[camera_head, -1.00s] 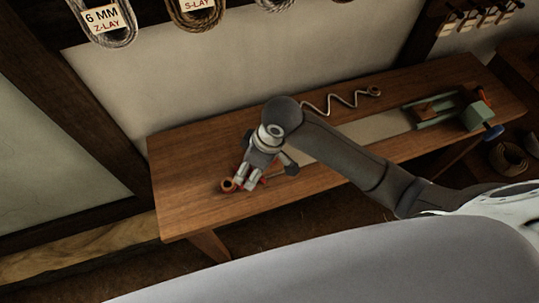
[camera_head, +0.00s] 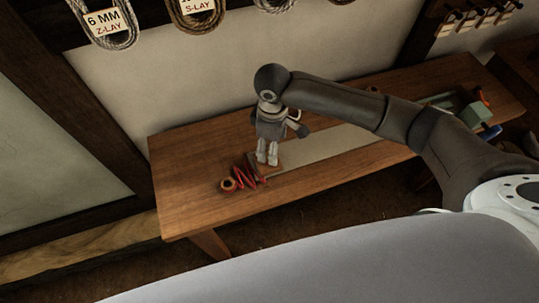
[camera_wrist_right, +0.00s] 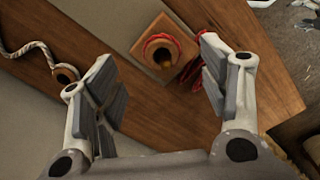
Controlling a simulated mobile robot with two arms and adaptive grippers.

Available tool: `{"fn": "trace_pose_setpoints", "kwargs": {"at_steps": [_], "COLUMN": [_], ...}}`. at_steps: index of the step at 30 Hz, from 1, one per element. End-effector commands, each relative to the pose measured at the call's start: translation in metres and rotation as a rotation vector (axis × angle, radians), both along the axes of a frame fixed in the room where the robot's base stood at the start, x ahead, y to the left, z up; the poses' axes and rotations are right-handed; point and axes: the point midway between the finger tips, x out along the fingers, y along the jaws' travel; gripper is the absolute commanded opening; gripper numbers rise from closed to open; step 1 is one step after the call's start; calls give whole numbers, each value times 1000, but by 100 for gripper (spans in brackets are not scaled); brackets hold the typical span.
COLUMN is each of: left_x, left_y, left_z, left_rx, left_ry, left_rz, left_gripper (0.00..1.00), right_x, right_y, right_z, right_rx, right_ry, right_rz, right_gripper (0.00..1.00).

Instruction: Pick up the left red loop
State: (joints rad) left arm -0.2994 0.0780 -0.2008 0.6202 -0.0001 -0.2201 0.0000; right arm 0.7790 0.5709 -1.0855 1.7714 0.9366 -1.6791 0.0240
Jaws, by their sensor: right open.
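In the right wrist view, red strands (camera_wrist_right: 203,62) show partly behind the right-hand finger. My right gripper (camera_head: 267,164) is above the bench, just right of the red rope. My left gripper is not in view.
A pale wavy rope (camera_wrist_right: 25,48) with a wooden end ring (camera_wrist_right: 65,74) lies on the bench. A greenish vise-like device (camera_head: 474,113) stands at the bench's right end. The left part of the bench top (camera_head: 185,165) is clear. Rope coils (camera_head: 107,20) hang on the wall.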

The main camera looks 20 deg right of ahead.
Motion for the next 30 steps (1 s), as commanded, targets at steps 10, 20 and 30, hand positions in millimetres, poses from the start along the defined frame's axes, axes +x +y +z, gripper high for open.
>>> {"fn": "trace_pose_setpoints", "kwargs": {"at_steps": [10,20,30], "left_x": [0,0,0], "left_y": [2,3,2], "left_z": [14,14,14], "left_rx": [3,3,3], "left_ry": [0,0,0], "left_rz": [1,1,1], "left_gripper": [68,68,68], "right_x": [-1,0,0], "right_y": [1,1,1], "right_z": [-43,-54,-53], "right_rx": [-1,0,0], "right_ry": [2,-1,-1], "right_rz": [0,1,0], "right_gripper": [68,68,29]}}
